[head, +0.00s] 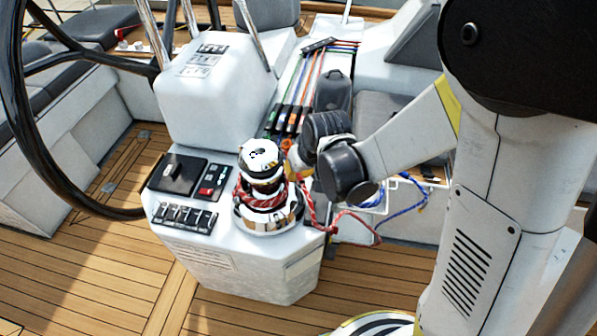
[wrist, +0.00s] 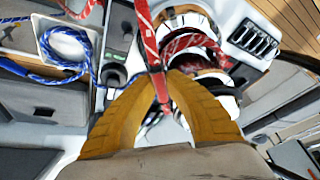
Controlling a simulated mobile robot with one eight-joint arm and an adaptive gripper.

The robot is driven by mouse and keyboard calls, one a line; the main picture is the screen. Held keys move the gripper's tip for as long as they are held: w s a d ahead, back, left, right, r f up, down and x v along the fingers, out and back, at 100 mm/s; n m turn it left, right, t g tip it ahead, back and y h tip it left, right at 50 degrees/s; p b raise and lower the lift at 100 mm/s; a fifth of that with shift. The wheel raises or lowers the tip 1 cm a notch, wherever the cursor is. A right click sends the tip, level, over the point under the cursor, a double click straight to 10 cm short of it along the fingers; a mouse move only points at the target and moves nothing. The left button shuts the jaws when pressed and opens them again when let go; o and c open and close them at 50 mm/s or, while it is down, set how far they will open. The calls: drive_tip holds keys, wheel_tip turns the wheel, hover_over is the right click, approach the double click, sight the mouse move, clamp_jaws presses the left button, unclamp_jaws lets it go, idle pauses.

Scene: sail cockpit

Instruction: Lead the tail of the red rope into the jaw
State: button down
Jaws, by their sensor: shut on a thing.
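The winch (head: 267,222) stands on the white console, a chrome drum with a pale top. Red rope turns (head: 262,193) wrap around its drum; they also show in the wrist view (wrist: 190,42). My gripper (wrist: 165,84), with two yellow ribbed fingers, is shut on the red rope tail (wrist: 151,40), which runs between the fingertips. In the head view the fingers are mostly hidden behind my wrist, just right of the winch top. Loose red rope (head: 345,213) hangs beyond the console's right edge. The jaw near the winch top cannot be made out clearly.
Left of the winch are a switch row (head: 184,216) and a black panel (head: 177,173). A steering wheel (head: 20,130) stands at far left. Clutches with coloured lines (head: 292,118) lie behind. A blue rope coil (wrist: 65,50) hangs to the side. Teak floor is open in front.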

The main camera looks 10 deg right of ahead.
drive_tip(key=s+a+m+h, duration=0.1)
drive_tip(key=s+a+m, duration=0.1)
drive_tip(key=shift+m, duration=0.3)
drive_tip(key=shift+d, duration=0.1)
drive_tip(key=shift+s+a+m+h+b, duration=0.25)
drive_tip(key=shift+s+a+m, duration=0.1)
drive_tip(key=shift+a+m, duration=0.25)
drive_tip(key=shift+s+a+m+h+b, duration=0.25)
drive_tip(key=shift+s+a+m, duration=0.1)
drive_tip(key=shift+a+m, duration=0.25)
drive_tip(key=c, duration=0.9)
unclamp_jaws()
drive_tip(key=shift+d, duration=0.15)
drive_tip(key=shift+c, duration=0.2)
drive_tip(key=shift+r, duration=0.15)
